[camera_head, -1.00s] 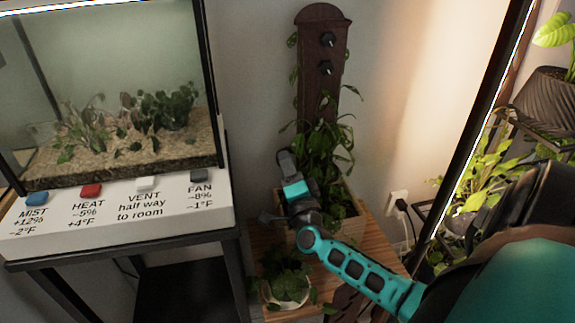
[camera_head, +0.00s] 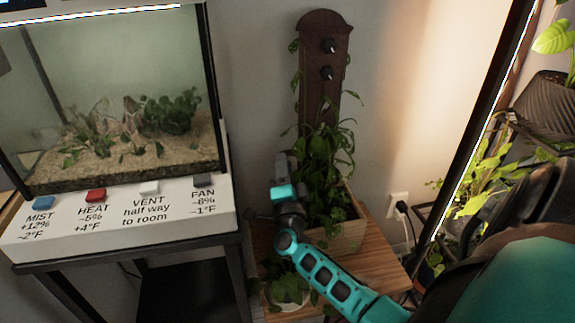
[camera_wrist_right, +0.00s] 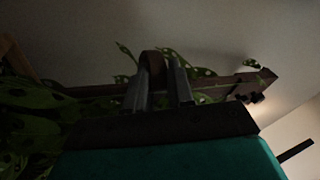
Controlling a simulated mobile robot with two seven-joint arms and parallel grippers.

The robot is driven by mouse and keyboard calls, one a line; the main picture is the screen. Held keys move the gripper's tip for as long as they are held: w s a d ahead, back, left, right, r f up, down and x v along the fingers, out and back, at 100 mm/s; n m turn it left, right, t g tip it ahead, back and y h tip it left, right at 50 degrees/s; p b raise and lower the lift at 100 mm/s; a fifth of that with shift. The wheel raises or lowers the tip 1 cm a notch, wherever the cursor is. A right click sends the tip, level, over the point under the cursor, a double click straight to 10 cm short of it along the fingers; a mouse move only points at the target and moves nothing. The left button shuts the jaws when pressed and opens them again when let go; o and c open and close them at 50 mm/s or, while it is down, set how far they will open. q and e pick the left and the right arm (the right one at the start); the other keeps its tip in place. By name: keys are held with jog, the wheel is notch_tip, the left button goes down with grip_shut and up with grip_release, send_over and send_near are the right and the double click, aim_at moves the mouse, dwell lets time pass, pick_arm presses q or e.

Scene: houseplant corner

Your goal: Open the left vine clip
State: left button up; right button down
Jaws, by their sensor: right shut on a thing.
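A dark wooden board (camera_head: 313,92) stands upright against the wall behind the planter, with vine leaves along its edges. Two black clips, an upper one (camera_head: 329,46) and a lower one (camera_head: 326,73), sit on its upper part. My right gripper (camera_head: 283,163) is left of the leafy plant (camera_head: 325,155), below those clips. In the wrist view my right gripper (camera_wrist_right: 160,88) is shut on a brown rounded piece (camera_wrist_right: 152,64) between its fingers. I cannot tell whether this is the left vine clip; the head view hides it behind the gripper. My left gripper is not in view.
A wooden planter (camera_head: 345,236) and a small potted plant (camera_head: 283,285) stand on a slatted wooden stand (camera_head: 375,262). A glass terrarium (camera_head: 110,110) with colored buttons is at left. A wall outlet (camera_head: 398,206) and a plant shelf are at right.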

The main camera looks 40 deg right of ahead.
jog(key=shift+w+a+m+g+h, duration=0.1)
jog(key=shift+w+m+g+h, duration=0.15)
jog(key=shift+m+g+h, duration=0.25)
jog(key=shift+w+a+m+g+h, duration=0.1)
jog(key=shift+w+m+g+h, duration=0.1)
jog(key=shift+g+h, duration=0.35)
jog(key=shift+w+m+g+h+b, duration=0.3)
jog(key=shift+m+g+h, duration=0.3)
jog(key=shift+h, duration=0.25)
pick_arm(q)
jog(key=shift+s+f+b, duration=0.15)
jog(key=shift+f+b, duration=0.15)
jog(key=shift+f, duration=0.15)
pick_arm(e)
jog(key=shift+w+m+g+h, duration=0.3)
jog(key=shift+m+g+h, duration=0.25)
jog(key=shift+g, duration=0.3)
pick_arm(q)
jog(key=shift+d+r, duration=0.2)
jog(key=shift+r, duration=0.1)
pick_arm(e)
jog(key=shift+h, duration=0.25)
jog(key=c, duration=1.2)
grip_release()
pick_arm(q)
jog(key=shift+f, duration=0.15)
pick_arm(e)
jog(key=shift+o, duration=1)
jog(key=shift+d, duration=0.1)
